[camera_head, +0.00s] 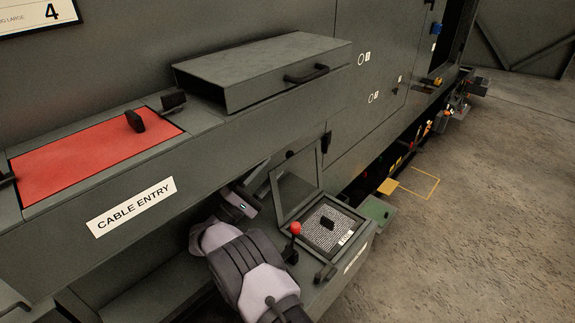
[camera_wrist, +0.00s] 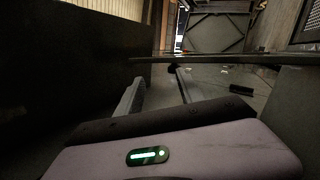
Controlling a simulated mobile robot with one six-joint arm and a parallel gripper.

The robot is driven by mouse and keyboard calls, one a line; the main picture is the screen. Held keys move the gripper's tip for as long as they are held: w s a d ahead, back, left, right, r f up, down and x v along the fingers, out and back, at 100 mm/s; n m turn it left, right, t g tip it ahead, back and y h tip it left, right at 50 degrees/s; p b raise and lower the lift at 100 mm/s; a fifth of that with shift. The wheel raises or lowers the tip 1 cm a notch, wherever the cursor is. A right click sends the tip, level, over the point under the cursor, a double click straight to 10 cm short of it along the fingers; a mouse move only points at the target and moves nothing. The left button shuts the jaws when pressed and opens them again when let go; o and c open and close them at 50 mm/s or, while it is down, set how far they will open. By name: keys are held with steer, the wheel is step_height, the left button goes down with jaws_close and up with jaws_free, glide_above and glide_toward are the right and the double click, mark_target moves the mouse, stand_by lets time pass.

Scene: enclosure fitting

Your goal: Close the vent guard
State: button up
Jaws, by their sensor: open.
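The vent guard (camera_head: 297,181) is a dark framed panel. It stands raised, tilted back, at the left edge of a square vent with a pale mesh (camera_head: 331,226) and a small dark block on it. My gripper (camera_head: 258,180) is just left of the guard, on its back side, beneath the overhanging cabinet. In the wrist view my gripper (camera_wrist: 158,90) has its two fingers apart with nothing between them. A thin dark edge, perhaps the guard's, crosses ahead of the fingers. I cannot tell whether a fingertip touches it.
A red-knobbed lever (camera_head: 295,230) stands at the vent's near left corner, close to my arm. The cabinet ledge with the "CABLE ENTRY" label (camera_head: 131,206) overhangs on the left. A handled drawer (camera_head: 262,72) juts out above. Open floor (camera_head: 460,220) lies to the right.

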steer(key=w+d+b, duration=0.1)
steer(key=w+d, duration=0.3)
steer(key=shift+w+d+r+b, duration=0.25)
steer(key=shift+d+r+b, duration=0.05)
jaws_close()
stand_by(1.1)
